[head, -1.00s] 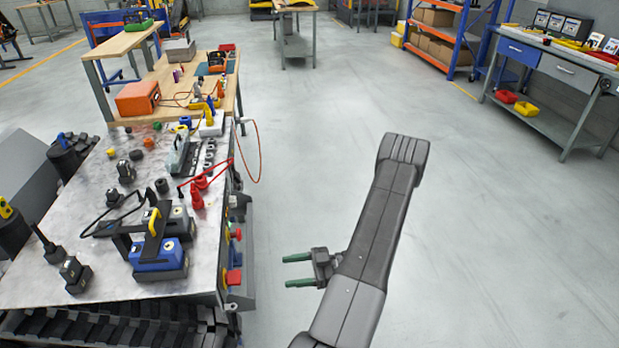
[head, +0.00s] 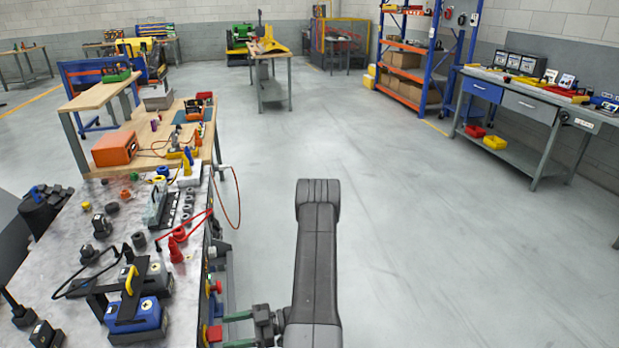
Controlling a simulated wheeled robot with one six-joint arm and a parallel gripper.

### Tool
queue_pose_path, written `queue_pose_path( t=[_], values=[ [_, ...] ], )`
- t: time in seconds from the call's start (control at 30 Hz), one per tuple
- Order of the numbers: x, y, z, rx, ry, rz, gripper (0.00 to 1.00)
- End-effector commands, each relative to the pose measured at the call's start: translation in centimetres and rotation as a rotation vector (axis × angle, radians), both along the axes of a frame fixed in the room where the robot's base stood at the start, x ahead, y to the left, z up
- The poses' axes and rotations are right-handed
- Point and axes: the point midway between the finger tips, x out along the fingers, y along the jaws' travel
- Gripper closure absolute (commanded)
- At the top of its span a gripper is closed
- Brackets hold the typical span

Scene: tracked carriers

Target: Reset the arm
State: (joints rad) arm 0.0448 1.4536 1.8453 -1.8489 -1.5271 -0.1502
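My gripper (head: 232,330) shows at the bottom of the head view, just right of the tracked carrier's worktop (head: 75,220). Its two green fingers point left and stand apart with nothing visible between them, so it is open. My dark grey arm rises upright in the lower middle of the picture, over the floor. The gripper is close to the carrier's side in the picture; I cannot tell whether they touch.
Blue-and-black devices (head: 138,312), red parts (head: 177,245) and cables crowd the carrier's top. A wooden bench with an orange box (head: 115,148) stands behind it. A workbench (head: 530,105) is at the right. The grey floor (head: 420,240) between is clear.

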Motion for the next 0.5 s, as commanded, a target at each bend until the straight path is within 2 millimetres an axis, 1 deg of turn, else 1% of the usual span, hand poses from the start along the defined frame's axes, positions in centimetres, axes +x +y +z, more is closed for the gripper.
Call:
queue_pose_path(
  t=[0.1, 0.2, 0.5],
  values=[
    [-0.3, 1.2, 0.1, 0.001, 0.0, 0.003, 0.36],
    [-0.4, 1.7, 0.1, 0.0, -0.001, 0.001, 0.36],
    [-0.5, 2.2, 0.0, 0.0, -0.001, -0.002, 0.36]
  ],
)
